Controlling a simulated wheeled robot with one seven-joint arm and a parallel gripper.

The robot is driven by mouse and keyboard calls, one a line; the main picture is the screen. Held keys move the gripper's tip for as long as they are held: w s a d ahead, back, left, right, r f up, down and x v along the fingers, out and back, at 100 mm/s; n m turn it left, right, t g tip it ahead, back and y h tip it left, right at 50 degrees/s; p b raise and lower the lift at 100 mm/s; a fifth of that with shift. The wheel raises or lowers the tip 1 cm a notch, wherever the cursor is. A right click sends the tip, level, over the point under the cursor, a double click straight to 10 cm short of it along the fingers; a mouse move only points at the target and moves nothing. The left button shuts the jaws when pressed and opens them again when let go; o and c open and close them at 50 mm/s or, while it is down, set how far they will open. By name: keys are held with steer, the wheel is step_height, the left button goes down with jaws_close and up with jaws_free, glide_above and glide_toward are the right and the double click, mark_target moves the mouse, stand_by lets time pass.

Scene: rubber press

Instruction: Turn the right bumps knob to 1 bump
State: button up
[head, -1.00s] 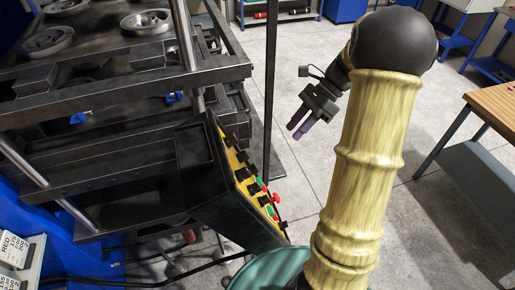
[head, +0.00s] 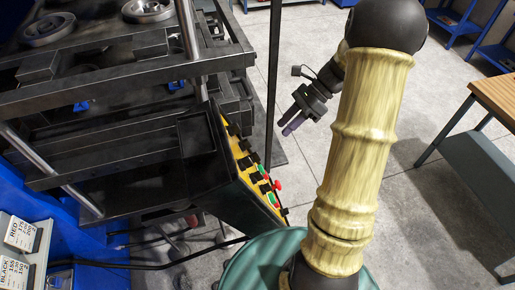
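The yellow control panel (head: 246,168) sits on the side of a black box on the press, seen at a steep angle. It carries several black knobs, with green and red buttons near its lower end. I cannot tell which knob is the right bumps knob, nor read its setting. My gripper (head: 289,124) is in the air to the right of the panel, apart from it, pointing down and left. Its two purple-grey fingers look slightly apart, with nothing between them.
The black press (head: 110,115) fills the left side, with a thin dark upright post (head: 273,80) between panel and gripper in the picture. Sheets marked RED and BLACK (head: 20,245) are at lower left. A wooden-topped table (head: 495,95) stands right. Grey floor between is clear.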

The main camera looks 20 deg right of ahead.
mark_target(255, 157)
steer(key=p+x, duration=0.2)
steer(key=x, duration=0.8)
steer(key=shift+a+p, duration=0.3)
steer(key=shift+a, duration=0.05)
steer(key=shift+s+a+f, duration=0.1)
steer(key=shift+f, duration=0.4)
steer(key=shift+a, duration=0.15)
